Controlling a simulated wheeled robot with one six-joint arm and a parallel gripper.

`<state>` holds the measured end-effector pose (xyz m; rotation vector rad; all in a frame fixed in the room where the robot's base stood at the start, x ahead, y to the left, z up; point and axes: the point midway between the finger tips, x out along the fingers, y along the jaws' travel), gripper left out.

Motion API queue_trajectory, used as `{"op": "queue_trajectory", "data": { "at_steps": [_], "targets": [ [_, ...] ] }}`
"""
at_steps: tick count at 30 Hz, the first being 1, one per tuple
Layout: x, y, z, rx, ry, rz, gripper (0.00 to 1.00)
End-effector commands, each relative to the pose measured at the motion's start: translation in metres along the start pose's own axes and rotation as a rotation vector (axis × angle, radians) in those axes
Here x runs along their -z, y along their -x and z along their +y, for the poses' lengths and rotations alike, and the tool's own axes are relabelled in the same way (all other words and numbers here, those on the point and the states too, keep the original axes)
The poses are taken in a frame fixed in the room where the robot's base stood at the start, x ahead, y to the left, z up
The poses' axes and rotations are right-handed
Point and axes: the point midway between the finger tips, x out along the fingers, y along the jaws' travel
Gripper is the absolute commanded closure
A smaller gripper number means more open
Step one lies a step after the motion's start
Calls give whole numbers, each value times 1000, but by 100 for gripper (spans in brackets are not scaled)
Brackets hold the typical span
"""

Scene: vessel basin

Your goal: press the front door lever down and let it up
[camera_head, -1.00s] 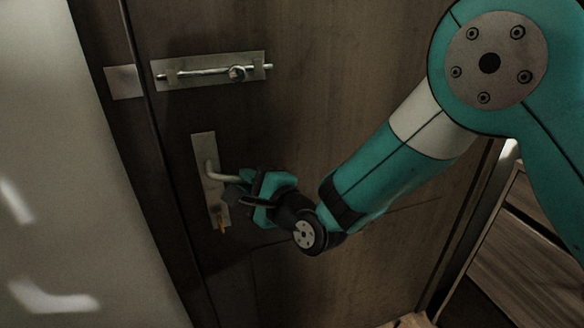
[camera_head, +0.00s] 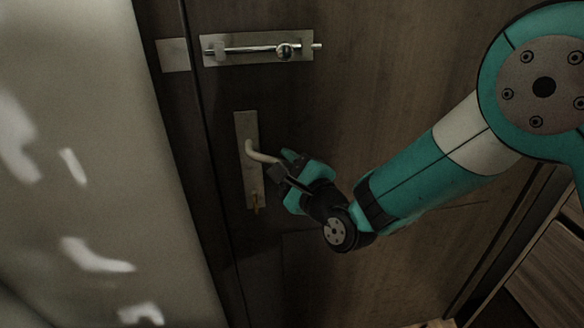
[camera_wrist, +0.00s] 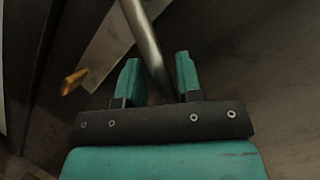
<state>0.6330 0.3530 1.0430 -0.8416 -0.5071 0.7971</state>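The front door lever (camera_head: 260,155) is a pale metal bar on an upright plate (camera_head: 241,127) on the dark wooden door. It slopes down to the right from its pivot, and my gripper hides its far end. My gripper (camera_head: 282,170) is at that end. In the wrist view my gripper (camera_wrist: 158,80) has its two teal fingers apart, one on each side of the lever (camera_wrist: 143,35), with gaps between. I cannot tell whether a finger touches the bar.
A sliding bolt (camera_head: 250,49) sits on the door above the lever. A brass key (camera_wrist: 72,82) sticks out below the lever, also seen in the head view (camera_head: 255,204). A pale wall (camera_head: 90,130) stands at the left, and wooden drawers (camera_head: 550,270) stand at lower right.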

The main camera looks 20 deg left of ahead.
Motion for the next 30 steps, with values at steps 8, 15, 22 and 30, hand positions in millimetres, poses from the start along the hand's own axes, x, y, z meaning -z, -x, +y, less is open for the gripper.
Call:
{"op": "queue_trajectory", "data": {
  "at_steps": [8,15,22,30],
  "targets": [
    [-1,1,8,-18,1,2,58],
    [-2,1,11,-22,0,2,58],
    [4,20,15,-24,-1,4,58],
    [8,69,16,-17,-1,4,58]
  ]
}}
